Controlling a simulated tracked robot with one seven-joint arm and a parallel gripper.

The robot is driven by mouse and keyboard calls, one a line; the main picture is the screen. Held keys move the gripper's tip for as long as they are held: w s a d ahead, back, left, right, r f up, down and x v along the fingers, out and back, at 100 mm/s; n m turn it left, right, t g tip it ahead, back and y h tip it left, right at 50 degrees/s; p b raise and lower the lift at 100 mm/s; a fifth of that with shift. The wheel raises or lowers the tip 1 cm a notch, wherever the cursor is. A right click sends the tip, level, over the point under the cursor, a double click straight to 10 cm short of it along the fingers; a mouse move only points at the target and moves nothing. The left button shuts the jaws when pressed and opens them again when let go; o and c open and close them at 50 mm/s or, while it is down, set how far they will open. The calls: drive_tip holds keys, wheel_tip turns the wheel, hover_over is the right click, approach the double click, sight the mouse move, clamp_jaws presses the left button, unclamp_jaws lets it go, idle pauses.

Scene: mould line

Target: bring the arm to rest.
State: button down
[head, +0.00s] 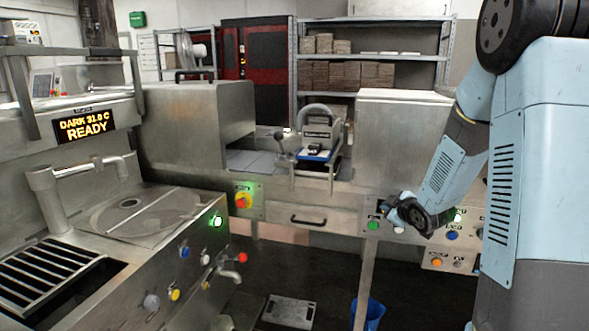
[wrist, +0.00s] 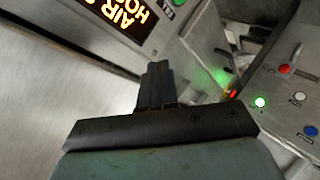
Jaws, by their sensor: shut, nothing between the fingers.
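My gripper (wrist: 157,68) shows in the wrist view with its dark fingers together and nothing between them. In the head view my pale blue arm comes down at the right, bent, and its dark wrist end is at the front of a control panel (head: 375,225). The fingers are too small there to make out, and I cannot tell whether they touch the panel.
In the wrist view, a lit display (wrist: 128,15) is above the fingers and a button panel (wrist: 285,115) is to the right. In the head view, a sink unit (head: 130,240) fills the left, a steel hood (head: 195,120) stands behind, and a blue bin (head: 372,313) is below.

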drive_tip(key=s+a+r+m+g+h, duration=0.1)
drive_tip(key=s+r+m+g+h, duration=0.3)
drive_tip(key=s+r, duration=0.6)
drive_tip(key=s+a+r+m+g, duration=0.1)
drive_tip(key=s+r+m, duration=0.4)
drive_tip(key=s, duration=0.8)
drive_tip(key=s+a+r+m+g+y, duration=0.1)
drive_tip(key=s+a+m+g, duration=0.1)
drive_tip(key=s, duration=1.1)
drive_tip(key=shift+a+r+m+y, duration=0.3)
drive_tip(key=shift+a+m, duration=0.1)
drive_tip(key=shift+a, duration=0.2)
drive_tip(key=c, duration=1.9)
unclamp_jaws()
